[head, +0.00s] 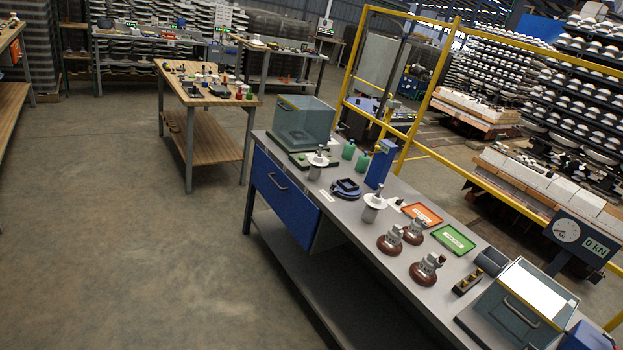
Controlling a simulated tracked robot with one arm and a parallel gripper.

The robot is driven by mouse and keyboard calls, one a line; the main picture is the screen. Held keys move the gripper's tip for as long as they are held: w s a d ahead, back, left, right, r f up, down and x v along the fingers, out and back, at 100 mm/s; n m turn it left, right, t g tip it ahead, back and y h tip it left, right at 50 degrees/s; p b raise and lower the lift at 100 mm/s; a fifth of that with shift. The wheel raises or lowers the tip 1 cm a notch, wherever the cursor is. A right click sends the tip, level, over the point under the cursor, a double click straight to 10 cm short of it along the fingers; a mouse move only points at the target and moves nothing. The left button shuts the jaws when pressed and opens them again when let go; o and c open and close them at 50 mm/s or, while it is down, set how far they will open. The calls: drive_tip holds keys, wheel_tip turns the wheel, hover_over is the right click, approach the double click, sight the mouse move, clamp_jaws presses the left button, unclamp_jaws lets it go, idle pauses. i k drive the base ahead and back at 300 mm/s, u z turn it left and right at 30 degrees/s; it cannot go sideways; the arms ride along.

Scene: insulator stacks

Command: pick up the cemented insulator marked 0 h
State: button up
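Several insulators stand upright on the grey bench (310,215) at the right. Three have brown discs and grey metal caps: one at the left (390,243), one just behind it (413,232), and one nearer the front right (427,269).
An orange tray (422,214) and a green tray (453,239) lie behind the brown insulators. A glass-sided box (303,122) and another box (515,305) stand at the bench ends. A yellow frame (428,104) rises behind. Bare floor (110,220) lies left.

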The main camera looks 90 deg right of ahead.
sight(317, 162)
drive_tip(key=z, duration=1.8)
drive_tip(key=i, duration=3)
drive_tip(key=z, duration=0.45)
